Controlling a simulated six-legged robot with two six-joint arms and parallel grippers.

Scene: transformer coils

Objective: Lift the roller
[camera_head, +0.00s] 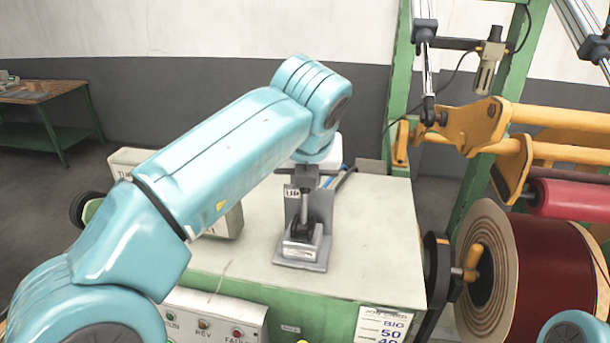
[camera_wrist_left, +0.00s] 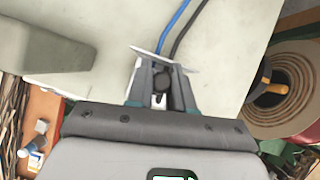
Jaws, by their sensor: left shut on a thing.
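A small grey lever unit (camera_head: 303,245) stands on top of the pale cabinet, with a black lever part rising from its base. My left gripper (camera_wrist_left: 160,98) is shut on a dark knob (camera_wrist_left: 160,78) in the left wrist view, with one finger on each side. In the head view my teal left arm reaches over the cabinet and down to this unit, partly hiding the grip. A red roller (camera_head: 572,198) sits at the right below yellow arms (camera_head: 520,150). Whether it touches the big coil is unclear. My right gripper is out of view.
A large dark red coil (camera_head: 545,265) stands right of the cabinet (camera_head: 375,225). A green frame (camera_head: 405,75) rises behind. Blue and black cables (camera_wrist_left: 178,28) run from the lever unit. A grey box (camera_wrist_left: 40,45) lies left; the cabinet's right top is clear.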

